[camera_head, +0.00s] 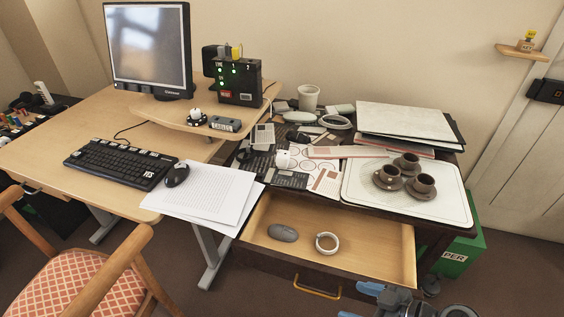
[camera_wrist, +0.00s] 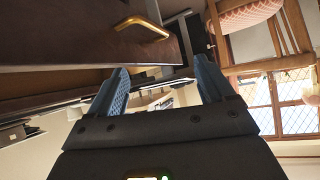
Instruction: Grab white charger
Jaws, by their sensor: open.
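I cannot tell for certain which thing is the white charger. A small rounded white object (camera_head: 285,158) lies among papers and gadgets on the dark desk, left of the tray. A white ring-shaped object (camera_head: 327,243), perhaps a coiled cable, lies in the open drawer (camera_head: 375,232), right of a grey mouse (camera_head: 283,232). My gripper (camera_head: 358,302) is low at the bottom right, in front of the drawer and apart from these objects. In the wrist view my gripper (camera_wrist: 162,82) has its blue fingers spread with nothing between them.
A white tray (camera_head: 448,208) with brown cups stands on the right of the dark desk (camera_head: 335,198). The drawer juts out below, with a brass handle (camera_head: 318,290). A chair (camera_head: 75,280) stands front left, and a green bin (camera_head: 466,248) stands right of the desk.

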